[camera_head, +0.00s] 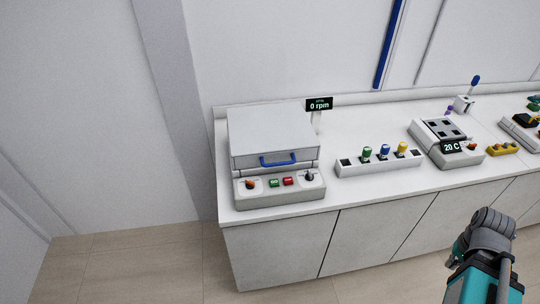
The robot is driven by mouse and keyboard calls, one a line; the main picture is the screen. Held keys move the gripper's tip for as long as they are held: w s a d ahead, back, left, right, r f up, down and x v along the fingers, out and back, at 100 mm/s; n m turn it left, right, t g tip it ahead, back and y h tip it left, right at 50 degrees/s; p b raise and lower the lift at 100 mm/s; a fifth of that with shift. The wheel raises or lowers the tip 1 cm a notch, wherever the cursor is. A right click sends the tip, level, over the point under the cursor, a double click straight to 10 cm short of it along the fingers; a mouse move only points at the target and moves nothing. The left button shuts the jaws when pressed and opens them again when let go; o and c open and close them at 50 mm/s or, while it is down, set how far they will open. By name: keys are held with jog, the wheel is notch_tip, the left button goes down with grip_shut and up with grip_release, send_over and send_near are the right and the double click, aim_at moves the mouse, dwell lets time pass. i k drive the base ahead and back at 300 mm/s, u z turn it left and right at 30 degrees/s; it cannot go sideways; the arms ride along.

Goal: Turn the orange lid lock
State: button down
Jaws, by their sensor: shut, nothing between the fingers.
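A grey box-shaped machine stands at the left end of the bench, with a closed flat lid (270,133) and a blue handle (278,160) on the lid's front. The orange lid lock (249,184) is a small knob on a pale plate at the left of its front panel. It is too small to tell its angle. A part of my arm (485,250), grey and teal, shows at the lower right, well away from the machine. My gripper's fingers do not show.
The panel also has a green button (274,183), a red button (288,181) and a dark knob (308,176). A display (319,104) reads 0 rpm. A rack (378,168) with coloured-capped vials and a 20 C device (438,131) stand to the right. Floor before the bench is clear.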

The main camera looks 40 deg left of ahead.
aim_at(250, 184)
jog(key=k, duration=1.55)
jog(key=u, duration=1.1)
jog(key=i, duration=1)
